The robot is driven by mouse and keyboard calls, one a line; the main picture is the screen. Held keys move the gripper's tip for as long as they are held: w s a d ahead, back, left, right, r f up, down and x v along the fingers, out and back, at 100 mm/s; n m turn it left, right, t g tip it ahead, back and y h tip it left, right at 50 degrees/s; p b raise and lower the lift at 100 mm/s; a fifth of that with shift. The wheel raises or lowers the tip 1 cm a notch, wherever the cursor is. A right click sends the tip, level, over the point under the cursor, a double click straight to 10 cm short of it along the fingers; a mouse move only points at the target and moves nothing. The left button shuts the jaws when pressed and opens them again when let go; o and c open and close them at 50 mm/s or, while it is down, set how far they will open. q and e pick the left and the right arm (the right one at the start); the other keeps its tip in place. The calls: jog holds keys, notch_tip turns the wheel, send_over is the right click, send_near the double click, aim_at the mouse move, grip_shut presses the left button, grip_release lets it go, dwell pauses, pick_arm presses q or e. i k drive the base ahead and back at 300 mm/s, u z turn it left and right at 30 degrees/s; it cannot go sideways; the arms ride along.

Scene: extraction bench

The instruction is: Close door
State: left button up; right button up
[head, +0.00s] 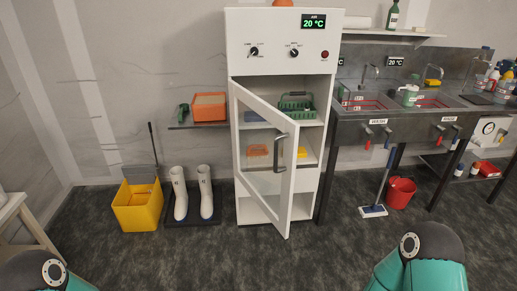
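A tall white cabinet (286,42) stands against the wall in the middle of the head view. Its white-framed glass door (283,213) is partly open, hinged at the left and swung out toward me. A dark grey handle (280,152) sits on the door's free right edge. Through the glass and the gap I see shelves with a green basket (297,106), an orange item (257,150) and a yellow item (301,152). Parts of my two arms show at the bottom left and bottom right, apart from the door. Neither gripper is in the picture.
Left of the cabinet are white boots (206,193) on a dark tray and a yellow bucket (139,205). On the right stand a steel sink bench (385,124), a red bucket (400,193) and a floor brush (373,211). The floor before the door is clear.

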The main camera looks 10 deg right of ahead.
aim_at(290, 128)
jog(key=z, duration=0.35)
jog(key=i, duration=1.6)
jog(key=k, duration=1.3)
jog(key=u, duration=0.35)
jog(key=i, duration=1)
jog(key=z, duration=0.05)
